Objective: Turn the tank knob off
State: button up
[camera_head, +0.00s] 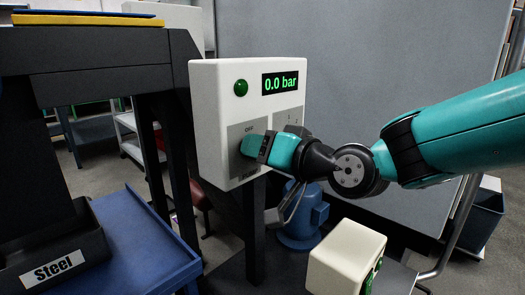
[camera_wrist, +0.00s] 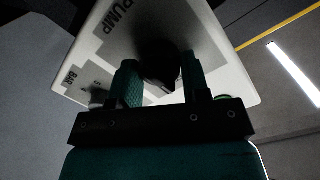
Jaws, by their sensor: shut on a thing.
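A white control box (camera_head: 205,120) stands upright on a dark post. Its front has a green lamp (camera_head: 241,88), a display (camera_head: 280,82) reading 0.0 bar, and grey plates. My gripper (camera_head: 254,146) is at the lower left plate, which has an OFF mark. In the wrist view, my two fingers (camera_wrist: 160,78) are shut on a black knob (camera_wrist: 158,60), one finger on each side. The lettering beside it reads PUMP; I see no label reading tank. A second, lighter knob (camera_wrist: 98,97) is near the BAR lettering.
A blue cart (camera_head: 130,245) and a dark bin labelled Steel (camera_head: 52,268) are at the lower left. A cream box (camera_head: 345,258) is below my arm. A grey partition (camera_head: 370,60) is behind the box.

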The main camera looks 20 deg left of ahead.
jog(key=shift+f, duration=0.15)
jog(key=o, duration=0.9)
jog(key=b+v, duration=0.1)
jog(key=v, duration=1.6)
jog(key=shift+s+d, duration=0.15)
jog(key=shift+d, duration=0.1)
